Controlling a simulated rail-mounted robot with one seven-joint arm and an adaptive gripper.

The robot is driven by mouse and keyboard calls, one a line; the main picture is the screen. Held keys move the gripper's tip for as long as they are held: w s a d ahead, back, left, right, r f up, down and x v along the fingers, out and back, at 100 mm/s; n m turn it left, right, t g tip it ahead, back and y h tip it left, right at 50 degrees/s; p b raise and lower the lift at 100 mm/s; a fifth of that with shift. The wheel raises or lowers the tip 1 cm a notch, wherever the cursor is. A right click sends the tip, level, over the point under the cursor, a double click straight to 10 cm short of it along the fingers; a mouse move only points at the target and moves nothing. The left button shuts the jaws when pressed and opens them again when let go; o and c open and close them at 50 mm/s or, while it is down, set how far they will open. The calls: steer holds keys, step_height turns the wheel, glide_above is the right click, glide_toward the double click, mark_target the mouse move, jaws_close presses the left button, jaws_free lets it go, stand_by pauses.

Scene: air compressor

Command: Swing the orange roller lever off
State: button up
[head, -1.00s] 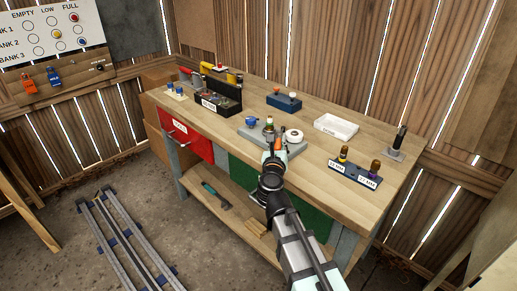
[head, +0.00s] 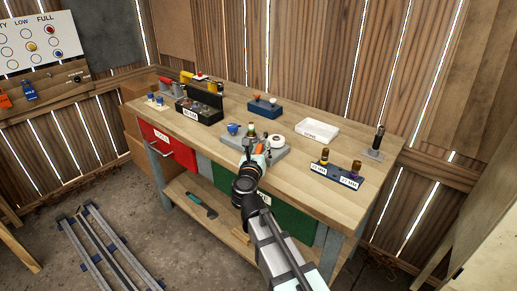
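In the head view, a grey fixture (head: 279,152) sits on the workbench. It carries a blue knob (head: 233,128), a green-topped post (head: 251,130) and a white round part (head: 276,141). A small orange piece (head: 260,148), which looks like the orange lever, shows at the fixture's near side, right by my gripper. My gripper (head: 254,158) is at the front edge of the fixture, seen from behind along my arm. Its fingers are small and partly hidden, so I cannot tell whether they are open or touch the orange piece.
A white tray (head: 317,131), a blue block with knobs (head: 263,106), and a dark labelled stand (head: 337,175) are on the bench. A black box (head: 199,110) is at left. A wall panel at far left has another orange lever (head: 4,101) and a blue lever (head: 29,94).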

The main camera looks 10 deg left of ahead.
steer(key=shift+s, duration=0.15)
steer(key=s, duration=1.1)
steer(key=shift+s+d, duration=0.4)
steer(key=shift+d, duration=0.05)
